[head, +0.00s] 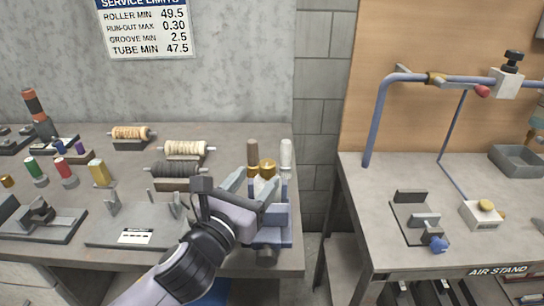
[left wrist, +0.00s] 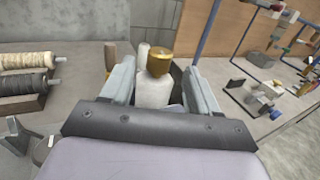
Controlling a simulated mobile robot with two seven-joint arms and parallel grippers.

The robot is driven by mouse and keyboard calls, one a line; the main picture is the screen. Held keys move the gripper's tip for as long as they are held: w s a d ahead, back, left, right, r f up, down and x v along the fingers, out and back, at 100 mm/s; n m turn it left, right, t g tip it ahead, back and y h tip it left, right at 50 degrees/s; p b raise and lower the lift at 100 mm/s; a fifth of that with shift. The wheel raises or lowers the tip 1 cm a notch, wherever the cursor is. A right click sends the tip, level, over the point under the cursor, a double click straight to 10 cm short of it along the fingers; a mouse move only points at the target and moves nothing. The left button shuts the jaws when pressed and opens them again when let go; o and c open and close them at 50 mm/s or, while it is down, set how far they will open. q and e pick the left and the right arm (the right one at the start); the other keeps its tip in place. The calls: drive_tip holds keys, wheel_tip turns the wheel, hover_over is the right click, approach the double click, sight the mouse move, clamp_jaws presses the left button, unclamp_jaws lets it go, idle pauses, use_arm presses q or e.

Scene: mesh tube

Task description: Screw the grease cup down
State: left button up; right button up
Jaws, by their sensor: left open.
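The grease cup (head: 267,168) is a brass, knurled-looking cap near the right end of the left bench. In the left wrist view its cap (left wrist: 159,61) sits upright on a pale, rounded body (left wrist: 155,91). My left gripper (head: 250,184) comes in from the front, with its fingers low beside the cup. In the left wrist view the open fingers stand on either side of the pale body, with a gap visible to the right. I cannot tell whether the left finger touches. The lower part of the body is hidden by the gripper.
A brown-handled tool (head: 252,154) and a white-topped one (head: 286,154) stand close behind and beside the cup. A blue-grey vise-like block (head: 272,232) is below the gripper. Thread spools (head: 184,149) lie to the left. A gap separates this bench from the right-hand bench (head: 375,190).

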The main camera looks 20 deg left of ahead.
sight(264, 170)
use_arm(q)
drive_tip(key=shift+w+d+p, duration=0.15)
drive_tip(key=shift+w+d, duration=0.05)
drive_tip(key=shift+w, duration=1.4)
drive_tip(key=shift+w+d+p, duration=0.15)
drive_tip(key=shift+w+d, duration=0.05)
drive_tip(key=shift+w, duration=1.35)
drive_tip(key=c, duration=1)
